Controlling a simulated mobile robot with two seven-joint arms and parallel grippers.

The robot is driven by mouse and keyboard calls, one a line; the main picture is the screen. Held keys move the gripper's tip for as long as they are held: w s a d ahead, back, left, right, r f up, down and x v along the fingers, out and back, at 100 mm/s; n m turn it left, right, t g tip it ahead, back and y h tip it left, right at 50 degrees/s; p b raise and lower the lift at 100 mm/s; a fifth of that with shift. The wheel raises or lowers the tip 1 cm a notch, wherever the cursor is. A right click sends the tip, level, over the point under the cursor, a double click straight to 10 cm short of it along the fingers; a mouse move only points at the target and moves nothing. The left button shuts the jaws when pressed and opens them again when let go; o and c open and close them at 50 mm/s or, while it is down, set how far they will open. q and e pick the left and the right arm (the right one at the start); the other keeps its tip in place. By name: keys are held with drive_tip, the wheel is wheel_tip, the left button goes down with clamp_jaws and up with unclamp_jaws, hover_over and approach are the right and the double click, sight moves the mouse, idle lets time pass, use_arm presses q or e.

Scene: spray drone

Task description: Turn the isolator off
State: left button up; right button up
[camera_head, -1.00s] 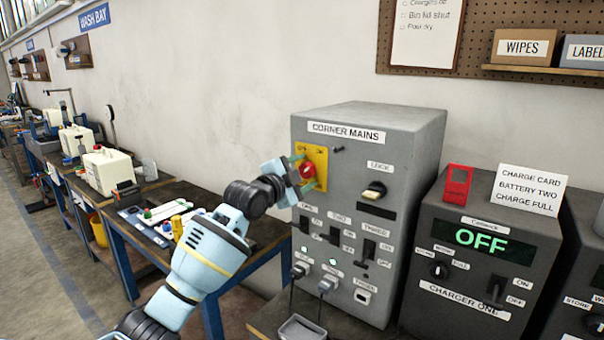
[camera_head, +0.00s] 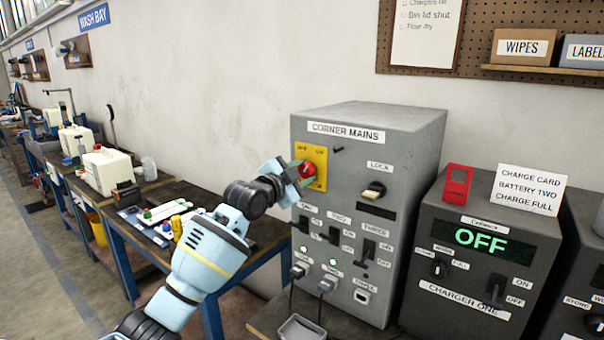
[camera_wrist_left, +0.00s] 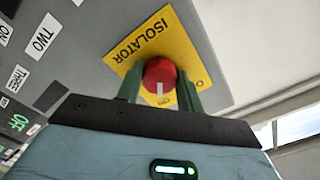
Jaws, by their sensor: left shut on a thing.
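The isolator is a red round knob (camera_head: 307,171) on a yellow plate (camera_head: 319,154) on the grey CORNER MAINS cabinet (camera_head: 368,135). My left gripper (camera_head: 304,172) is shut on the knob. In the left wrist view the green fingers (camera_wrist_left: 160,88) stand on either side of the red knob (camera_wrist_left: 159,72), below the word ISOLATOR. A white mark on the knob points down in that view, towards lettering on the plate that looks like ON. My right gripper is not in view.
Below the isolator are several black switches and plugs, with two lit green lamps. A LOCK knob (camera_head: 374,190) is to the right. CHARGER ONE (camera_head: 484,255) reads OFF beside the cabinet. A blue-framed bench (camera_head: 212,300) with tools stands left. A small grey tray (camera_head: 302,328) is below.

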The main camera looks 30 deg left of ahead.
use_arm(q)
drive_tip(key=n, duration=0.4)
drive_tip(key=shift+n, duration=0.3)
drive_tip(key=n, duration=0.3)
drive_tip(key=shift+d+n, duration=0.1)
drive_tip(key=shift+n, duration=0.3)
drive_tip(key=n, duration=0.3)
drive_tip(key=shift+n, duration=2.1)
drive_tip(key=o, duration=1)
drive_tip(key=shift+s, duration=0.1)
